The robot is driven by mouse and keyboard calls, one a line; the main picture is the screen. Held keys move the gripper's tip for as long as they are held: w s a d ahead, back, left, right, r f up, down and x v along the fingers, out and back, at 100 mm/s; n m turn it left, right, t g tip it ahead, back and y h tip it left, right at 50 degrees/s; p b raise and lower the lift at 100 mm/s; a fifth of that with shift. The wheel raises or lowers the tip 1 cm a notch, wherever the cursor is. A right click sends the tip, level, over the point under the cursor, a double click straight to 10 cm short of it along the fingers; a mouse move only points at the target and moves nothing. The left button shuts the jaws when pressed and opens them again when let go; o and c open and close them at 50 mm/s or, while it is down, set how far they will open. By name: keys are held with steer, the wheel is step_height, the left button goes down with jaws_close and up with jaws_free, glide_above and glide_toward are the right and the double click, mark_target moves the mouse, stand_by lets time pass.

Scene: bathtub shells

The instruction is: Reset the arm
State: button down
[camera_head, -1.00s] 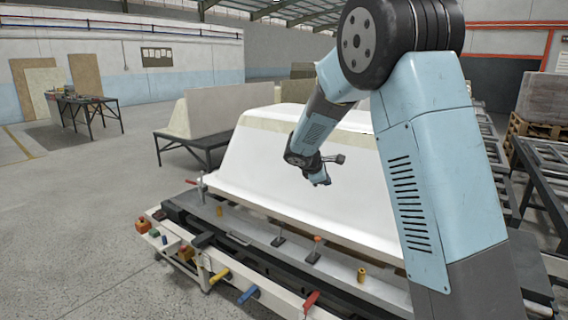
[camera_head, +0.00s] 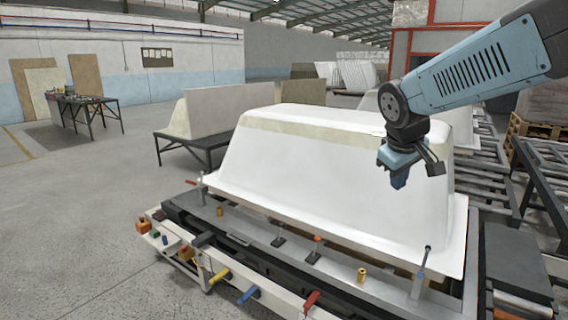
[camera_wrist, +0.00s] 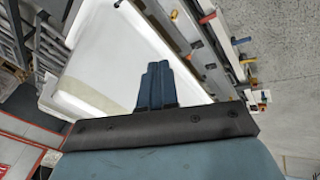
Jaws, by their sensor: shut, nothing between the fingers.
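My gripper (camera_head: 399,180) hangs from the blue arm in front of the right part of the white bathtub shell in the head view, pointing down. In the wrist view my gripper (camera_wrist: 155,68) shows as two blue fingers pressed together with nothing between them. The bathtub shell (camera_head: 310,165) lies upside down on the fixture table (camera_head: 262,232). The shell (camera_wrist: 115,45) also shows beyond the fingers in the wrist view. I cannot tell the exact gap between fingers and shell.
Clamps and colored handles, such as a yellow one (camera_head: 220,276) and a red one (camera_head: 311,299), line the fixture's front. Roller conveyors (camera_head: 540,180) stand at the right. Another shell on a dark table (camera_head: 190,143) stands behind left. The floor (camera_head: 70,220) at the left is clear.

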steer(key=s+a+m+y, duration=0.2)
steer(key=s+m, duration=0.3)
steer(key=s, duration=1.1)
steer(key=shift+f+t, duration=0.25)
steer(key=shift+t, duration=0.15)
steer(key=shift+d, duration=0.15)
